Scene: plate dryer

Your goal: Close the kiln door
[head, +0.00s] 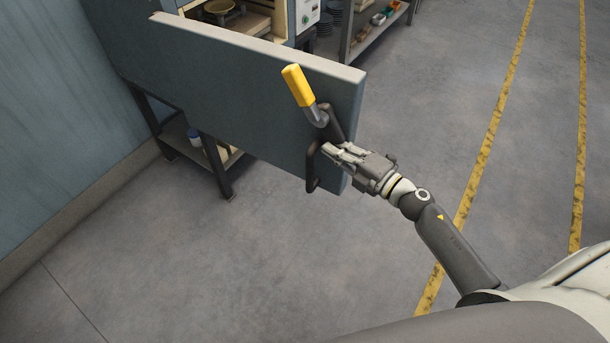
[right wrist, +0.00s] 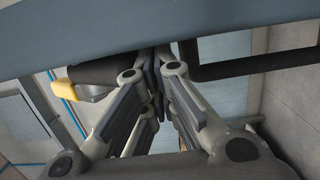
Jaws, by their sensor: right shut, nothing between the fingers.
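The kiln door (head: 235,85) is a thick grey slab that stands swung open from the kiln. It carries a lever with a yellow grip (head: 298,86) and a dark bar handle (head: 312,170) near its free edge. My right gripper (head: 328,149) is shut and empty, with its fingertips at the dark bar handle. In the right wrist view, the shut fingers (right wrist: 158,62) are close to the door face (right wrist: 130,30), between the yellow grip (right wrist: 66,89) and the bar handle (right wrist: 240,66). I cannot tell whether they touch the handle. My left gripper is out of view.
The kiln's opening (head: 238,22) shows behind the door, with a dish inside. A control box (head: 306,14) is beside it. A shelf (head: 375,32) with goods stands at the back. The grey floor (head: 220,265) in front is clear, and yellow lines (head: 490,137) run at the right.

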